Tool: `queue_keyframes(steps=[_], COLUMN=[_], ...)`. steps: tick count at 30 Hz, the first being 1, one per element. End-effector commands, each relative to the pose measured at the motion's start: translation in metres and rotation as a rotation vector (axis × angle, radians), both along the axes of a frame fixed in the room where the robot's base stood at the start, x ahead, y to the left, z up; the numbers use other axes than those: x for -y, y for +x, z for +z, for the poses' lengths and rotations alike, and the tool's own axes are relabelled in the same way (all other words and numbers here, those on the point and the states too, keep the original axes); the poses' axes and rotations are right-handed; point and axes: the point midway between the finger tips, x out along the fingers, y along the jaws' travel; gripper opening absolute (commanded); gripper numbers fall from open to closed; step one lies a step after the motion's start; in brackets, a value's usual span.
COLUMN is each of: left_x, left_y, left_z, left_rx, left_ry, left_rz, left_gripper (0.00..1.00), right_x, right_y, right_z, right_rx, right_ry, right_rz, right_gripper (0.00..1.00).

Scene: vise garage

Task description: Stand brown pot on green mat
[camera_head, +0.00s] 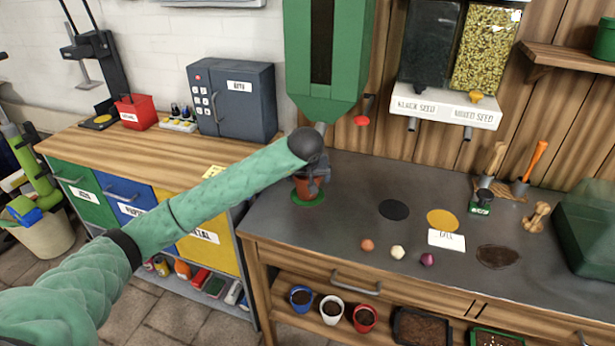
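The brown pot (301,188) stands upright, as far as I can see, over the green mat (306,200) at the left end of the grey worktop, under the green dispenser. My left gripper (317,184) is at the pot and covers its upper right part. Its fingers are small and dark, and I cannot tell whether they are closed on the pot or only beside it. The pot's rim and inside are mostly hidden by my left arm and gripper. My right gripper is not in view.
The green dispenser (330,60) hangs right above the pot. A black mat (394,210) and a yellow mat (442,220) lie to the right. Small bulbs, a white label card (446,240) and hand tools lie further on. Pots stand on the shelf below.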

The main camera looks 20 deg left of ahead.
Motion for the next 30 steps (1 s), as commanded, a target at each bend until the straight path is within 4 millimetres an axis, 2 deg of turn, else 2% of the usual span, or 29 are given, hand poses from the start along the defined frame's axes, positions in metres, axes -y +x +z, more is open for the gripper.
queue_keyframes(steps=[8, 14, 20, 25, 30], left_x=[0.000, 0.001, 0.005, 0.009, 0.013], left_y=[0.000, -0.002, -0.019, -0.035, -0.048], left_z=[0.000, 0.007, 0.038, 0.067, 0.090], left_rx=[0.000, 0.002, 0.005, 0.005, 0.002], left_ry=[0.000, 0.001, 0.002, 0.001, 0.001], left_rz=[0.000, 0.000, -0.002, -0.001, -0.001], left_gripper=[0.98, 0.98, 0.98, 0.98, 0.98], right_x=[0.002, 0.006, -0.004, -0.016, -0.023], right_y=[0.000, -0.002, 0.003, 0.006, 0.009], right_z=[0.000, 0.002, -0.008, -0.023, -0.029], right_rx=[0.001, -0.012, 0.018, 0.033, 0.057], right_ry=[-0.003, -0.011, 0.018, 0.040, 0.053], right_rz=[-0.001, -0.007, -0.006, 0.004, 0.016], right_gripper=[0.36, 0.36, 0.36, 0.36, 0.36])
